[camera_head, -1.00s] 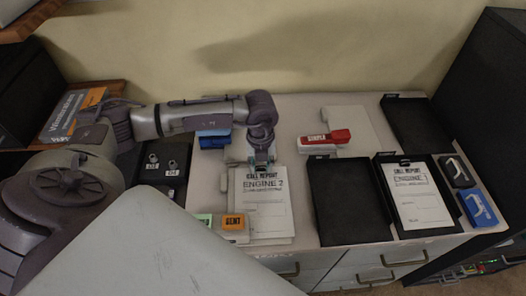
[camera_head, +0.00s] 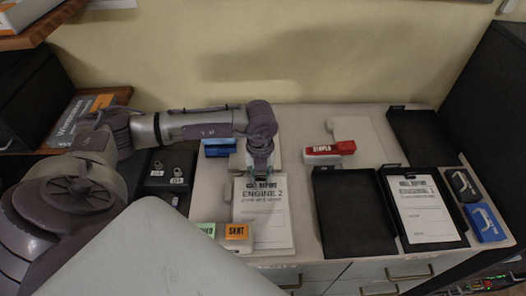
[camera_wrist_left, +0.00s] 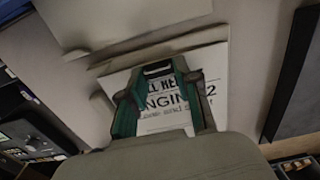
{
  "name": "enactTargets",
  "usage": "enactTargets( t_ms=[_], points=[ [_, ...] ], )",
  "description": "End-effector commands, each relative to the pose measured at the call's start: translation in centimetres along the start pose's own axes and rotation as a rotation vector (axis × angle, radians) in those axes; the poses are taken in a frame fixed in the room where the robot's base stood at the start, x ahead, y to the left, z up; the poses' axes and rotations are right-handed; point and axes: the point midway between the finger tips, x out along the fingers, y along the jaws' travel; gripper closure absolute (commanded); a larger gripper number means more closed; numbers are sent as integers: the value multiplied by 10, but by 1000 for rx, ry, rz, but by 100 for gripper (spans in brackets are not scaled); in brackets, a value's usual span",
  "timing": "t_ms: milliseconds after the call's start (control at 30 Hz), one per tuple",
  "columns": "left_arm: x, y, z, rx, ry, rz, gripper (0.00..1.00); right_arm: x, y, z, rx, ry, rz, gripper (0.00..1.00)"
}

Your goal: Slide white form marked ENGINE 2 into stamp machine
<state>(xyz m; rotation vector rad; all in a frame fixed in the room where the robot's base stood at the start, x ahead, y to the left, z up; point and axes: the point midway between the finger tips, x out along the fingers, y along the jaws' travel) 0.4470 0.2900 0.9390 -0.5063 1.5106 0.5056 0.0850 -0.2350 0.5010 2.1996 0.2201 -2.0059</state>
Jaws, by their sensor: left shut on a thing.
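The white form marked ENGINE 2 (camera_head: 264,222) lies face up on the console, on what look like more white sheets. It also shows in the left wrist view (camera_wrist_left: 152,104). My left gripper (camera_head: 261,178) is at the form's top edge, shut on it, with the fingers over part of the CALL REPORT heading. In the left wrist view its teal fingers (camera_wrist_left: 160,72) straddle the heading. A blue device (camera_head: 219,147) stands behind, partly hidden by my arm. A red and white device (camera_head: 330,150) stands to the right; I cannot tell which is the stamp machine.
An empty black tray (camera_head: 352,215) is right of the form. Another tray (camera_head: 396,215) holds an ENGINE 1 form (camera_head: 425,210). An orange SENT block (camera_head: 236,231) and a green block (camera_head: 206,229) sit at the form's lower left. Black and blue handled items (camera_head: 484,223) are far right.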

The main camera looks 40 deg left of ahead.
Motion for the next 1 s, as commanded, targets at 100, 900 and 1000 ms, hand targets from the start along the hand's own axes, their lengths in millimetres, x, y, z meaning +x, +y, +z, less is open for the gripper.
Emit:
enactTargets(
  t_ms=[100,900,1000],
  points=[
    [0,0,0,0,0,0,98,0,0,0,0,0,0,60],
    [0,7,0,1,0,0,98,2,0,0,0,0,0,60],
    [0,7,0,1,0,0,98,2,0,0,0,0,0,60]
  ],
)
